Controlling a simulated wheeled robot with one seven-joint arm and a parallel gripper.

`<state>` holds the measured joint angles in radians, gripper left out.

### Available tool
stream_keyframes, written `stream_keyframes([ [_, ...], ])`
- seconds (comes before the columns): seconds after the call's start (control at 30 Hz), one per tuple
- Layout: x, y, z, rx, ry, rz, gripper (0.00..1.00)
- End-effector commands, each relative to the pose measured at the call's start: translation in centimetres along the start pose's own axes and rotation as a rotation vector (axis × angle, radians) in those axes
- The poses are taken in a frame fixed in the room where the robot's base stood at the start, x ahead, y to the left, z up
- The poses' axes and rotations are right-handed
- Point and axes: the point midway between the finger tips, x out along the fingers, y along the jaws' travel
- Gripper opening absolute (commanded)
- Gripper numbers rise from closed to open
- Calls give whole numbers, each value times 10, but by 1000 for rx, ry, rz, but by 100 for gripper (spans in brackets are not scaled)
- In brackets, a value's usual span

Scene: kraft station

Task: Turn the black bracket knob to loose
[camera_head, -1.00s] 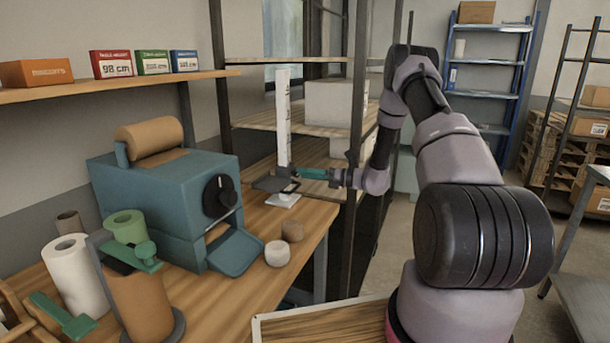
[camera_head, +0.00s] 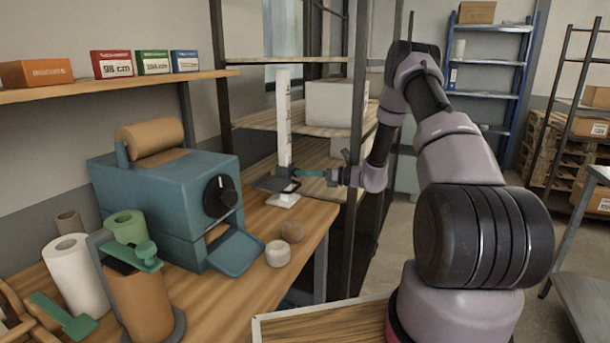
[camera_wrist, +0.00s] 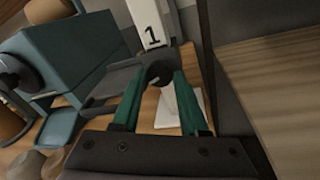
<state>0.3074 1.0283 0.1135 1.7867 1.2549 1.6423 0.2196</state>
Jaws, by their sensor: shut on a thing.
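The black bracket knob (camera_wrist: 159,73) is a dark round knob on the near face of the white upright post (camera_head: 284,120), which carries black scale marks. My gripper (camera_wrist: 160,82) is shut on the knob, with one green finger on either side of it in the wrist view. In the head view my gripper (camera_head: 298,173) reaches in from the right at the black bracket (camera_head: 276,184) low on the post. The knob is too small there to make out, and its marking cannot be read in either view.
A teal machine (camera_head: 165,190) with a black dial (camera_head: 220,196) stands left of the post. Two small round pieces (camera_head: 278,253) lie on the wooden bench in front. A dark shelf upright (camera_head: 355,150) stands close to my arm on the right.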

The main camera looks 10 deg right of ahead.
Motion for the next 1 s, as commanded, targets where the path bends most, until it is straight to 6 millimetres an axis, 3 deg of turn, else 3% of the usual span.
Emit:
stream_keyframes([
  [0.3,0,0,0,-25,5,-2,0],
  [0.33,0,0,0,-24,5,-2,51],
  [0.4,0,0,0,-24,5,-2,73],
  [0.77,-4,0,0,-23,3,-3,73],
  [1.0,-42,-1,0,-23,3,-7,73],
])
